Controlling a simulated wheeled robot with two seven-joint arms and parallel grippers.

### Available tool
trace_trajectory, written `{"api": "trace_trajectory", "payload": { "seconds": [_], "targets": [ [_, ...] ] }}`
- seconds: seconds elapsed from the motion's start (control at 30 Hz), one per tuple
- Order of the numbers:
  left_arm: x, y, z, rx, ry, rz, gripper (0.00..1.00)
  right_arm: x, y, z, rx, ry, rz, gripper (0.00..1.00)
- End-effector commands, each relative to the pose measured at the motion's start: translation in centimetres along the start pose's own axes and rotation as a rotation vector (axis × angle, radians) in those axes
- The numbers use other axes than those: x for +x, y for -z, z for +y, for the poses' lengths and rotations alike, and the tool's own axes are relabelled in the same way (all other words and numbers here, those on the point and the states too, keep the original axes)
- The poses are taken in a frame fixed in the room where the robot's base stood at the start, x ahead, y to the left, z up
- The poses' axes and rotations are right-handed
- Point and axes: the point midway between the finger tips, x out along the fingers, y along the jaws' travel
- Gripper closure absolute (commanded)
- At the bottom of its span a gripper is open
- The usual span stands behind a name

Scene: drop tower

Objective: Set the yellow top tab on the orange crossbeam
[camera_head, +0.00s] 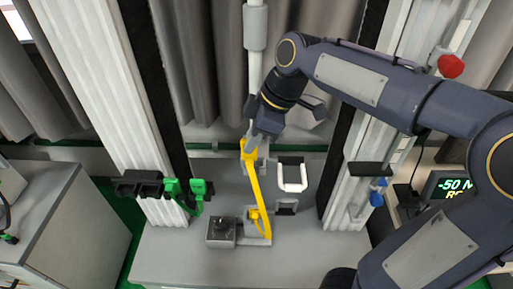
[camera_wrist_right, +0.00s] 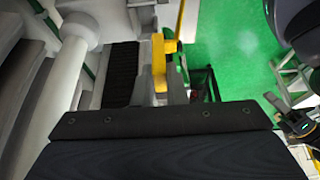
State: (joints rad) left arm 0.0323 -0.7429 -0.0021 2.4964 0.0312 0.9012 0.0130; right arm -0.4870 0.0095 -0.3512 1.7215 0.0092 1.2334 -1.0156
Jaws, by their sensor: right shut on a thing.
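A long yellow piece (camera_head: 256,185) stands slightly tilted above the grey base, with a short, wider yellow tab (camera_head: 248,152) at its top. My right gripper (camera_head: 251,138) is at this top end and shut on the yellow tab. In the right wrist view the tab (camera_wrist_right: 158,62) shows beyond the dark gripper body, with a yellow bar joining it from the side. The lower end of the long piece is near a small yellow fitting on the base. I cannot make out a separate orange crossbeam. My left gripper is not in view.
A white U-shaped bracket (camera_head: 292,178) is just right of the yellow piece. A grey block (camera_head: 221,231) sits at its lower left. A black arm with green clamps (camera_head: 188,190) projects at left. White columns flank the base, and a pale vertical tube (camera_head: 255,35) hangs above.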

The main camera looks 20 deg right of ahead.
Motion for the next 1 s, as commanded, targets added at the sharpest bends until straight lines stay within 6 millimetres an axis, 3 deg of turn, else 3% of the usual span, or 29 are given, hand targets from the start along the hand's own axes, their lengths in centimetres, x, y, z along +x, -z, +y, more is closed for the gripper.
{"api": "trace_trajectory", "payload": {
  "seconds": [0.27, 0.5, 0.87, 0.9, 1.0],
  "targets": [
    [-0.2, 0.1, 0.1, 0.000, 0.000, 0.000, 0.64, 1.6, -1.7, 1.6, 0.004, 0.000, -0.001, 1.00],
    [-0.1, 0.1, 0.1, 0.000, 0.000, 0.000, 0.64, 4.3, -2.9, 1.6, 0.000, 0.000, 0.000, 1.00],
    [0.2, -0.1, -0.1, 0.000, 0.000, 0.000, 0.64, 4.8, -3.1, 1.6, 0.000, -0.002, 0.001, 1.00],
    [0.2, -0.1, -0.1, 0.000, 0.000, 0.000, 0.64, 4.7, -3.1, 1.6, 0.000, -0.002, 0.001, 0.86],
    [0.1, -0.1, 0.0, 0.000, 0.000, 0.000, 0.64, 4.6, -3.0, 1.6, 0.000, -0.002, 0.001, 0.73]
  ]
}}
